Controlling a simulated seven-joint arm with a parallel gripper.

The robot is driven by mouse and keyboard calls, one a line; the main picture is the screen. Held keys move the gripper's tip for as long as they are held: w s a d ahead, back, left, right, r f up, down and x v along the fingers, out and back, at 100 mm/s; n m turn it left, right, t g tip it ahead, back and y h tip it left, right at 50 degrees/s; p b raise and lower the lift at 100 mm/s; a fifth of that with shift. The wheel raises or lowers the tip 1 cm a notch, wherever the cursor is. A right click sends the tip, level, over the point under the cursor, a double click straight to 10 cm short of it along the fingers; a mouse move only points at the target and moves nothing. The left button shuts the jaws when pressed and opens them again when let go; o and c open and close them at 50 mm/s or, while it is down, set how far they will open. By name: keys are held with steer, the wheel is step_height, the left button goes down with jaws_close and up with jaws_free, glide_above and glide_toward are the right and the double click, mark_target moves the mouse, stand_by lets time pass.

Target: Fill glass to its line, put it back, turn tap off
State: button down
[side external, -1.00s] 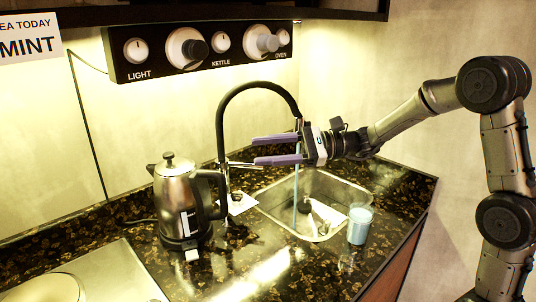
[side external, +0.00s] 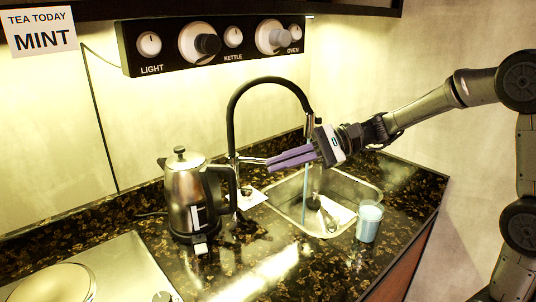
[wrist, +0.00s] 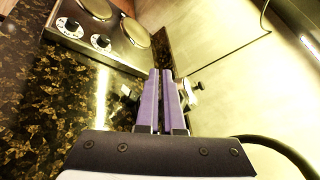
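The glass (side external: 369,222) stands upright on the counter at the sink's right front corner, with pale blue liquid high in it. Its line cannot be made out. The tap (side external: 233,125) has a black arched hose, and a thin blue stream (side external: 306,195) runs down into the sink (side external: 345,188). The tap's metal lever (side external: 252,160) points right from its post. My gripper (side external: 269,163) is beside the lever's end, purple fingers together with nothing seen between them. The fingers (wrist: 161,72) also lie close together in the wrist view. Whether they touch the lever is unclear.
A steel kettle (side external: 186,200) stands left of the tap. A hob (side external: 120,270) is at the front left. A knob panel (side external: 215,45) hangs above on the wall. A white cloth or paper (side external: 338,212) lies in the sink. The front counter is mostly clear.

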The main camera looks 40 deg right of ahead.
mark_target(251, 160)
steer(key=w+d+f+n+g+h, duration=0.1)
steer(key=d+f+n+g+h, duration=0.3)
steer(key=d+f+n+h, duration=0.6)
steer(key=w+a+r+n+t+h, duration=0.3)
steer(key=w+a+r+n+h, duration=0.15)
steer(key=w+r+n, duration=0.6)
steer(key=w+d+f, duration=0.4)
steer(key=w+f, duration=0.3)
steer(key=f, duration=0.3)
steer(key=shift+d+n, duration=0.35)
steer(key=shift+d, duration=0.1)
